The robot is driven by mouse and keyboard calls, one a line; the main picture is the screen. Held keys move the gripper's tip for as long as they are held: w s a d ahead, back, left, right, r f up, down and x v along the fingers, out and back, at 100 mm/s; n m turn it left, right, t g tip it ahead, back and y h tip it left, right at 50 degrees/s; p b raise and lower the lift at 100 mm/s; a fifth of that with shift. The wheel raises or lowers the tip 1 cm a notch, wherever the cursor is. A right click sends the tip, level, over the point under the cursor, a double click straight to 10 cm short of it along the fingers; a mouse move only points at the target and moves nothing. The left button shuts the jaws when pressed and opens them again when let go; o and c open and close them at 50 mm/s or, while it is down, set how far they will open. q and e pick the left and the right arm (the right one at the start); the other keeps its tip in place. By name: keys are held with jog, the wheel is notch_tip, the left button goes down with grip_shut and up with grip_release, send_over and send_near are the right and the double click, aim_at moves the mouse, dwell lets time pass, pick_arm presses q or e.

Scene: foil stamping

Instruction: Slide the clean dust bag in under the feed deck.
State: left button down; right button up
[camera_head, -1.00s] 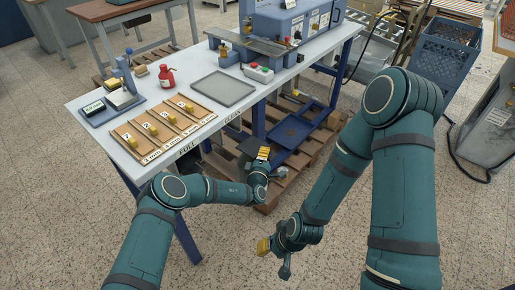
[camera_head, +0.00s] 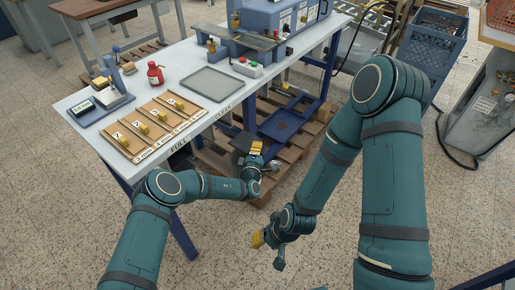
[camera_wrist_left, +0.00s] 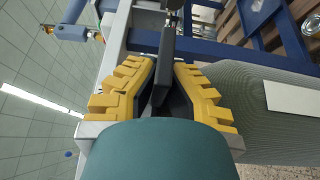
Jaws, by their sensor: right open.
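My left gripper (camera_head: 256,148) is by the front of the table, below tabletop height. In the left wrist view its yellow fingers (camera_wrist_left: 164,82) close around a narrow dark strip. A grey ribbed bag with a white label, seemingly the dust bag (camera_wrist_left: 245,88), lies right beside the fingers. In the head view a dark grey patch of it (camera_head: 240,142) shows beside the gripper. The blue machine (camera_head: 275,25) stands on the table, with its deck (camera_head: 250,40) at the front. A blue frame with a tray (camera_head: 284,125) sits below the tabletop. My right gripper (camera_head: 264,240) is open and empty, low over the floor.
A wooden pallet (camera_head: 222,165) lies under the table. A blue table leg (camera_head: 180,235) stands left of my left gripper. The tabletop holds a grey tray (camera_head: 208,84), wooden sample boards (camera_head: 150,128) and a red bottle (camera_head: 155,73). The floor in front is clear.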

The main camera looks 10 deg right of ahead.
pick_arm(q)
jog(key=shift+r, duration=0.1)
jog(key=s+d+p, duration=0.6)
jog(key=s+d, duration=0.4)
jog(key=s, duration=0.2)
jog(key=shift+d, duration=0.25)
dwell(2.4)
jog(key=shift+s, duration=0.15)
